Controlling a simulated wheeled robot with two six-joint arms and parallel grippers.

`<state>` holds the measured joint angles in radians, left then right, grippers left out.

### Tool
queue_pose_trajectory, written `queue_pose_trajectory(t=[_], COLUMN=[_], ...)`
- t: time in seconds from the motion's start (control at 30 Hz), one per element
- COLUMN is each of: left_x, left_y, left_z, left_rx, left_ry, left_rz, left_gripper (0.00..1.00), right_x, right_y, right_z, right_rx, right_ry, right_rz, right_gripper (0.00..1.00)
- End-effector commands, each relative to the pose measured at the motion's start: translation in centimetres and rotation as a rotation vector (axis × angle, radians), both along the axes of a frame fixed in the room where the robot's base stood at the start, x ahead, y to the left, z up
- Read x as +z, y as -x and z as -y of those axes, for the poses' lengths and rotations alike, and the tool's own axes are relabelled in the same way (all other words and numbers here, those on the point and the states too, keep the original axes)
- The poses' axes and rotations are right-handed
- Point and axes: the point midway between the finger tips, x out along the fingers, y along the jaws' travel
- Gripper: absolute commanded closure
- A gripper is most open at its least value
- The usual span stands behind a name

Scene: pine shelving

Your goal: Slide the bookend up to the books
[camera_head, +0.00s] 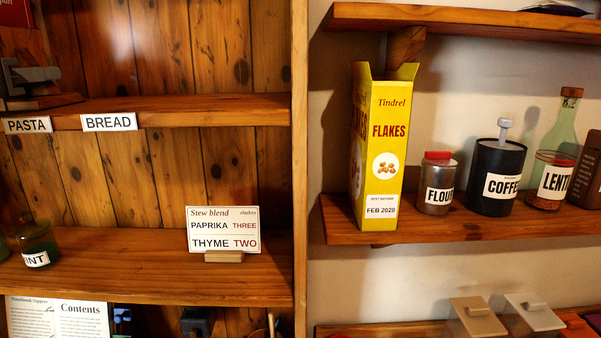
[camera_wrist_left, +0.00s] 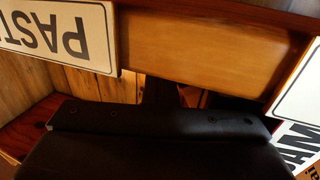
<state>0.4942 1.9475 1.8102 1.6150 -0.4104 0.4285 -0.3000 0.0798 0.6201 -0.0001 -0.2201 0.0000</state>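My left gripper (camera_head: 30,76) shows as grey parts at the left edge of the head view, low over the upper left shelf (camera_head: 200,110). A dark, flat thing (camera_head: 45,102) lies below it on that shelf; I cannot tell whether it is the bookend. In the left wrist view a dark body (camera_wrist_left: 160,130) fills the lower middle, in front of the shelf's front edge (camera_wrist_left: 205,45). The fingertips and anything between them cannot be made out. A red printed cover (camera_head: 14,12), perhaps a book, is cut off at the top left. My right gripper is not in view.
PASTA (camera_head: 27,125) and BREAD (camera_head: 108,122) labels are on the shelf edge. The shelf right of the gripper is clear up to the upright (camera_head: 299,170). Below are a jar (camera_head: 38,240) and a card (camera_head: 223,228). A yellow box (camera_head: 380,150) stands right.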

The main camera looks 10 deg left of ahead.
Motion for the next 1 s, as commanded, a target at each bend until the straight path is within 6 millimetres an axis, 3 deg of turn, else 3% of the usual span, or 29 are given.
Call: queue_pose_trajectory(t=[1.0], left_x=[-0.1], left_y=[0.1], left_z=[-1.3], left_rx=[0.004], left_ry=[0.002], left_rz=[-0.001], left_gripper=[1.0], right_x=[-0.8], right_y=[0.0], right_z=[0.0], right_rx=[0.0], right_ry=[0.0], right_rz=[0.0], right_gripper=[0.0])
